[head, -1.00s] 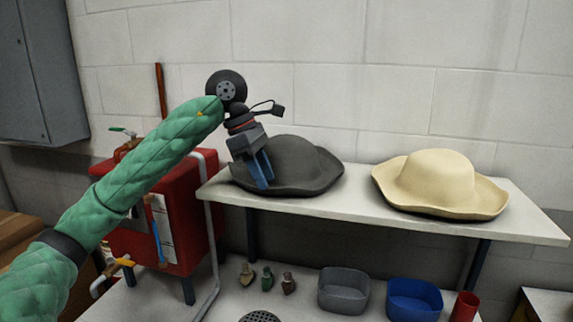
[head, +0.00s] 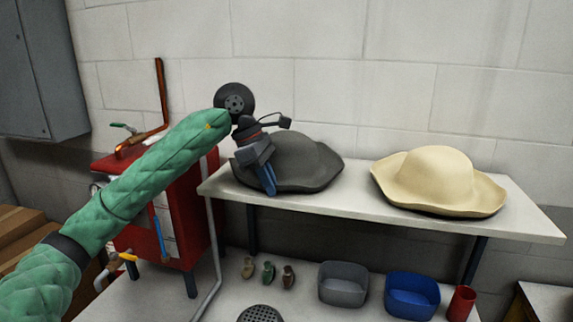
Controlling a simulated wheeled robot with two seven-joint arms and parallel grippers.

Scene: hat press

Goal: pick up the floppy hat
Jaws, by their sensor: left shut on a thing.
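A dark grey floppy hat (head: 305,163) sits at the left end of the white shelf (head: 400,219). A cream floppy hat (head: 437,180) sits farther right on the same shelf. My left gripper (head: 269,183) comes in from the left in a green sleeve and points down at the near left brim of the grey hat. Its blue fingers are shut on that brim and cover part of it. The grey hat appears still at shelf level. My right gripper is not in view.
A red tank (head: 180,215) with pipes stands left of the shelf. Below the shelf are a grey bin (head: 343,285), a blue bin (head: 411,295), a red cup (head: 461,303) and several small items. A grey cabinet (head: 40,65) hangs at upper left. The shelf between the hats is clear.

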